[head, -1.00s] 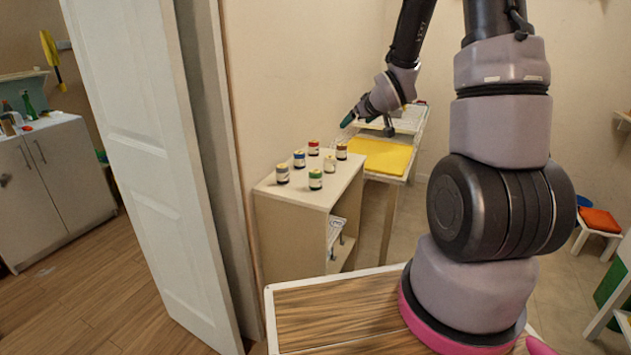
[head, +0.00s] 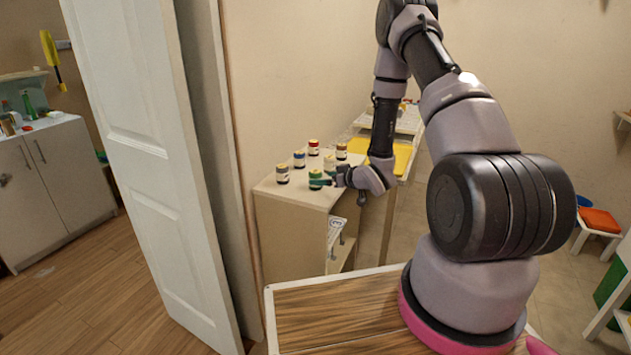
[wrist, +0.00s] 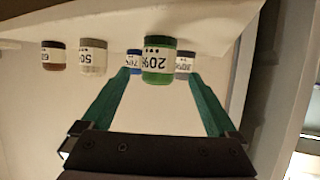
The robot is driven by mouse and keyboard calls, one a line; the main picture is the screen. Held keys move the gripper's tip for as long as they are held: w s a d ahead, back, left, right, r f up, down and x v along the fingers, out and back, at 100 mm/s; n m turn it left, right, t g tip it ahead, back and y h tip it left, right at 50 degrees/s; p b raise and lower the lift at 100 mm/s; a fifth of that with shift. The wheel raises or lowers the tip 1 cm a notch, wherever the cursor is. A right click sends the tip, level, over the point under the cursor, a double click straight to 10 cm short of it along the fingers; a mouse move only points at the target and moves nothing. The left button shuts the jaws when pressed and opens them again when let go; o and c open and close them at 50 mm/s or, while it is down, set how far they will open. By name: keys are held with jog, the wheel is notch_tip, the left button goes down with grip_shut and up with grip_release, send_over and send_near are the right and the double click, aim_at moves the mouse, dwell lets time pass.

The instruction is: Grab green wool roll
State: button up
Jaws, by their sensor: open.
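The green wool roll (head: 315,180) is a short upright cylinder with a green top and a white label band. It stands at the near edge of the small shelf's top in the head view. In the wrist view, which is upside down, the same green roll (wrist: 158,62) shows a "20%" label, centred between the fingertips. My gripper (head: 327,182) has green fingers and reaches in from the right at the roll's height. In the wrist view my gripper (wrist: 157,76) is open, with one finger on each side of the roll. I cannot tell whether either finger touches it.
Several similar rolls stand close behind and beside it, among them a blue one (head: 299,159), a red one (head: 313,148) and a brown one (head: 341,152). The wooden shelf (head: 290,203) stands by the wall. A yellow-topped table (head: 402,158) is behind my wrist.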

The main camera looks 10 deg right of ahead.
jog(key=x, duration=0.5)
jog(key=shift+w+f, duration=0.3)
jog(key=c, duration=1.5)
